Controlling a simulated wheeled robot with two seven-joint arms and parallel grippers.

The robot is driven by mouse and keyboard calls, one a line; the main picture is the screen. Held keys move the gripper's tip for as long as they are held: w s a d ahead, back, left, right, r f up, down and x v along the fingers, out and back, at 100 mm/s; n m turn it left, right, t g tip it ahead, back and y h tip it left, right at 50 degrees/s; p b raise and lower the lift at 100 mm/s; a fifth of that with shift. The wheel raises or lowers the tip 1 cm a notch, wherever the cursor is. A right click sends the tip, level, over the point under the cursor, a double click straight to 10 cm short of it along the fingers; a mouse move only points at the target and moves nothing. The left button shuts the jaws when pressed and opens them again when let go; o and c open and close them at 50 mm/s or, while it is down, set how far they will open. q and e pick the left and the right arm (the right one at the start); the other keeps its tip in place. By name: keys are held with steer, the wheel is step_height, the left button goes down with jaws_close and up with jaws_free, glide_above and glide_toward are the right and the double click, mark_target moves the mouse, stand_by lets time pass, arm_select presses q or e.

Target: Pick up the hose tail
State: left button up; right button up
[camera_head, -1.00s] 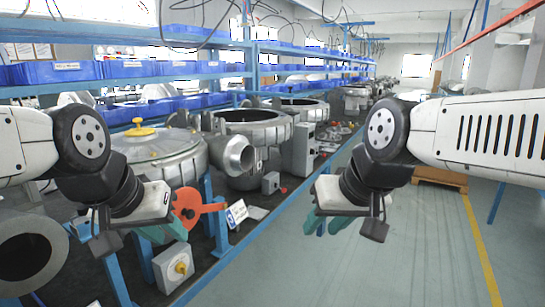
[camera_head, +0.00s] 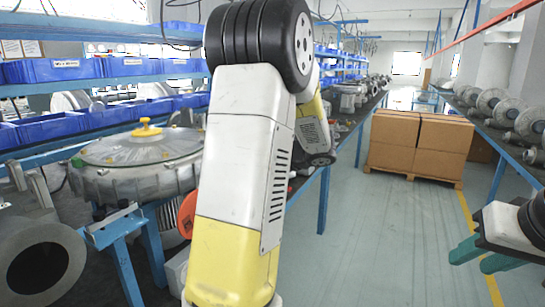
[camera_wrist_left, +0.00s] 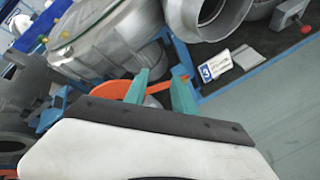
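An orange-red disc with a narrow strip, which looks like the hose and its tail, shows in the left wrist view (camera_wrist_left: 134,92). The strip runs behind and between the two teal fingers of my left gripper (camera_wrist_left: 162,90). The fingers are apart, and I cannot tell whether they touch the strip. In the head view my left arm hides the left gripper and most of the orange disc (camera_head: 187,213), leaving only its left edge. My right gripper (camera_head: 482,257) is at the lower right, its teal fingers apart and empty, above the floor.
A lidded metal housing with a yellow knob (camera_head: 147,130) stands on the left bench. A grey ring (camera_head: 40,262) is at lower left. A label card with a 3 (camera_wrist_left: 225,65) lies beyond the fingers. Stacked cartons (camera_head: 418,145) stand on the aisle floor; the aisle in front is clear.

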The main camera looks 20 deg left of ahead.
arm_select(q)
steer(key=w+d+r+m+t+y, duration=0.1)
steer(key=w+r+m+t+y, duration=0.35)
steer(key=w+m, duration=0.7)
steer(key=x, duration=0.7)
steer(key=shift+s+a, duration=0.15)
steer(key=shift+a, duration=0.05)
jaws_close()
stand_by(0.5)
